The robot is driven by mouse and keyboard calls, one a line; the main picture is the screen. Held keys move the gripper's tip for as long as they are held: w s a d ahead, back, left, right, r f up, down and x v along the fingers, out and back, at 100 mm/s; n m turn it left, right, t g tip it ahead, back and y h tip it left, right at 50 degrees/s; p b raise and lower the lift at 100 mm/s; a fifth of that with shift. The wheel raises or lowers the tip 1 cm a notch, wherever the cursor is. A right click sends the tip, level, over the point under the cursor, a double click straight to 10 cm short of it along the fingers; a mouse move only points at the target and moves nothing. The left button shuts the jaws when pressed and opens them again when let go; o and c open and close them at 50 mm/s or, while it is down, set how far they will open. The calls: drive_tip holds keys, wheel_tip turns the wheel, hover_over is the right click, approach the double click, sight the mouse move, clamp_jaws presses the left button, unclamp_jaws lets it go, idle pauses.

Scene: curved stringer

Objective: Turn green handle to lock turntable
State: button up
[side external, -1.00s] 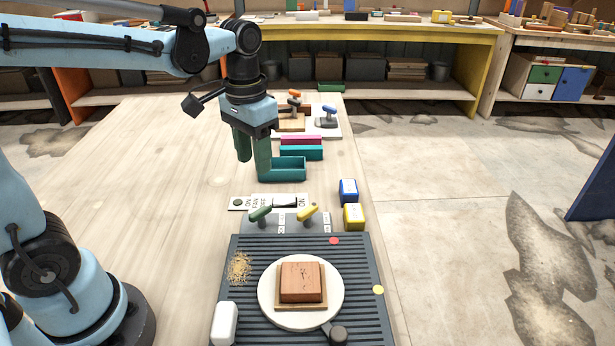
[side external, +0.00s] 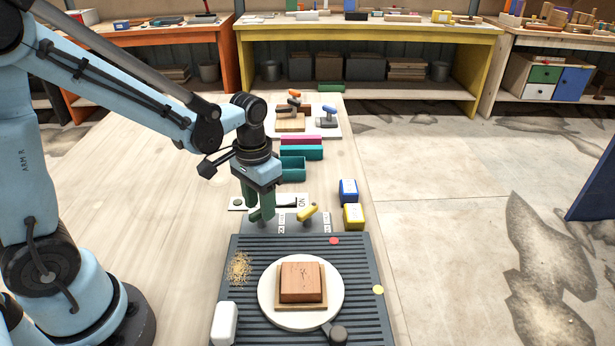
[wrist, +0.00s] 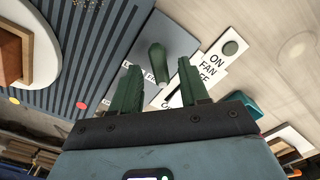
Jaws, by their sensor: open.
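The green handle (side external: 256,215) sits on the grey plate behind the dark slatted board, partly hidden by my fingers in the side view. In the wrist view the green handle (wrist: 157,58) shows between my two green fingers, with a gap on both sides. My gripper (side external: 259,207) is open and points down over it; it also shows in the wrist view (wrist: 158,68). The turntable (side external: 268,312) is a round white disc on the slatted board, carrying a reddish-brown block (side external: 300,282) on a thin wooden base.
A yellow handle (side external: 307,214) stands right of the green one. Blue (side external: 348,191) and yellow (side external: 353,216) boxes stand farther right. A white ON/FAN label strip (wrist: 213,65) lies beside the handle plate. A teal tray (side external: 293,173) is behind. A white block (side external: 224,324) is at front left.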

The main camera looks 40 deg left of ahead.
drive_tip(key=shift+f, duration=0.45)
clamp_jaws()
